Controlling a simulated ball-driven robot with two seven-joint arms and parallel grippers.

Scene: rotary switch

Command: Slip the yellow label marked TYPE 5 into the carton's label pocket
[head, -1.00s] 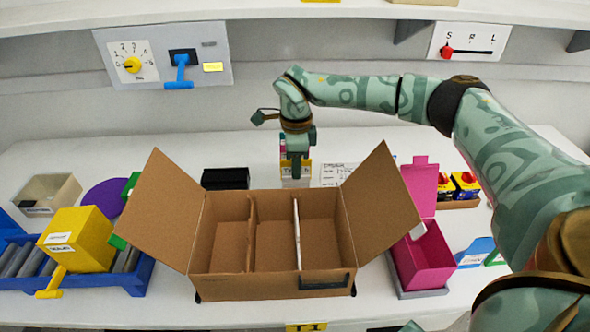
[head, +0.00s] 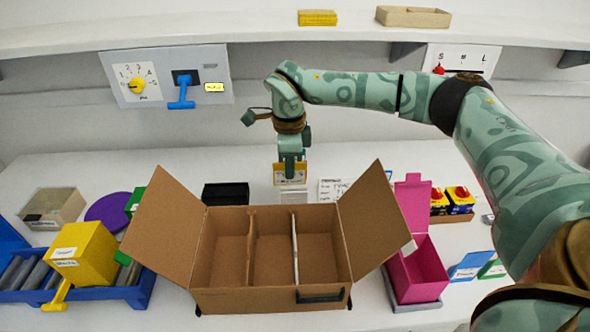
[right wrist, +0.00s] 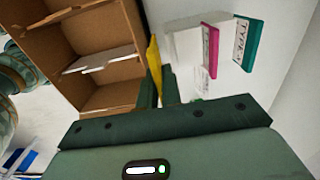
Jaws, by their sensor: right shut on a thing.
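My right gripper (head: 291,165) is shut on the yellow label (head: 291,176), behind the carton's back wall. In the right wrist view, the label (right wrist: 154,62) stands edge-on between the fingers, so its print cannot be read there. The brown carton (head: 250,299) is open, with flaps spread and dividers inside. Its black-framed label pocket (head: 321,294) is low on the right of the front wall. A white holder (head: 292,195) stands below the gripper. In the right wrist view, a pink label (right wrist: 210,52) and a teal label (right wrist: 248,45) stand beside the yellow one. My left gripper is out of view.
A pink box (head: 420,275) stands right of the carton. A yellow box (head: 83,254) sits on a blue roller stand to its left. A black box (head: 226,193) and a white printed sheet (head: 334,190) lie behind the carton. The carton's raised right flap (head: 374,217) is near the gripper.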

